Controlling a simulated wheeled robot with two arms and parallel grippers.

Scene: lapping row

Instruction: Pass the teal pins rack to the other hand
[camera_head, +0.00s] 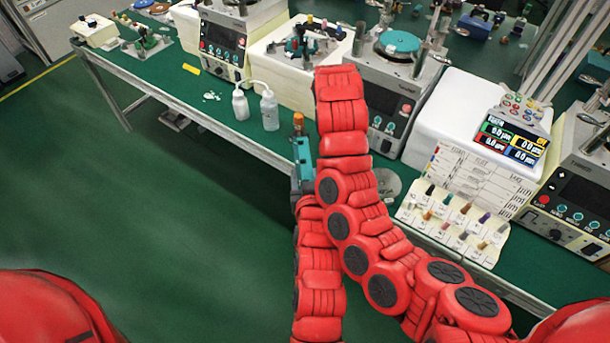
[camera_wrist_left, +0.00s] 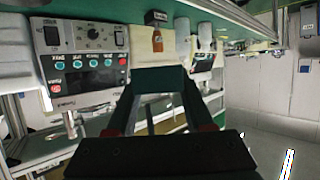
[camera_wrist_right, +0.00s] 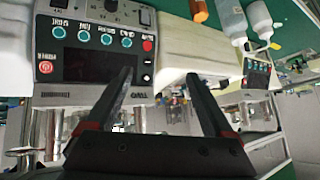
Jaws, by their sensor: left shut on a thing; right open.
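The teal pins rack (camera_head: 303,155) shows in the head view as a narrow teal block just left of my right arm, in front of the bench edge. My left gripper (camera_head: 300,184) is shut on it from below; the arm partly hides both. In the left wrist view the rack (camera_wrist_left: 158,80) is a dark teal block between the two fingers of the left gripper (camera_wrist_left: 160,98). My right gripper is hidden behind its own red arm in the head view. In the right wrist view the right gripper (camera_wrist_right: 160,76) is open, with nothing between its fingers.
The green bench (camera_head: 205,100) holds two wash bottles (camera_head: 269,110), an orange bottle (camera_head: 299,121), a lapping machine (camera_head: 385,95) and a white tray of small pins (camera_head: 455,225). A readout display (camera_head: 510,140) stands at the right. The green floor at the left is clear.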

